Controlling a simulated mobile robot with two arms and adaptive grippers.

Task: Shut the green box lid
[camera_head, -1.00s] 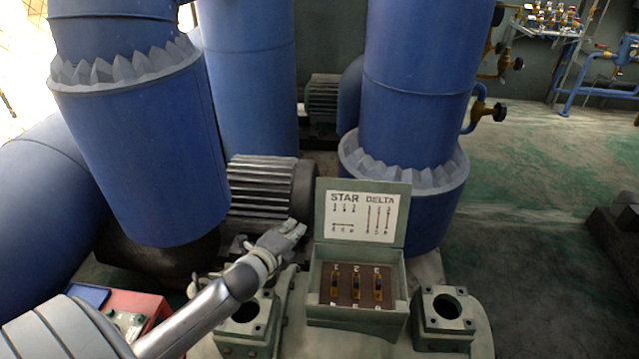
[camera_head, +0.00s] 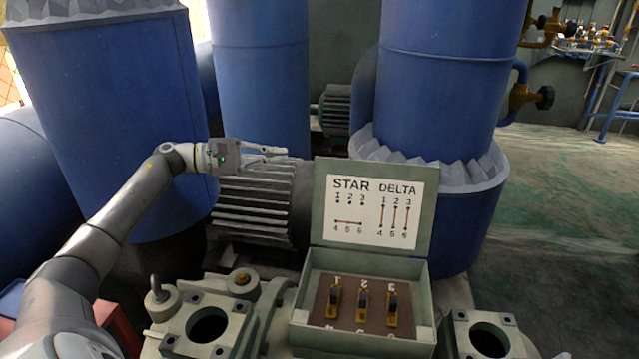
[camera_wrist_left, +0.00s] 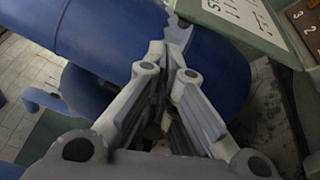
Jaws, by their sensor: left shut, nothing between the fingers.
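The green box (camera_head: 362,298) stands in the lower middle of the head view, with terminals numbered 1, 2 and 3 inside. Its lid (camera_head: 373,210) is open and stands upright at the back, its STAR DELTA label facing me. My left gripper (camera_head: 284,152) is shut and empty, just left of the lid's upper left corner and level with its top, above the grey motor. In the left wrist view the closed fingers (camera_wrist_left: 178,32) point toward the top, with part of the lid (camera_wrist_left: 240,18) at the upper right. My right gripper is not in view.
Large blue pipes (camera_head: 445,80) rise behind and to the left of the box. A ribbed grey motor (camera_head: 250,210) lies behind its left side. Bolted flanges (camera_head: 208,325) flank the box. Open floor (camera_head: 560,220) lies to the right.

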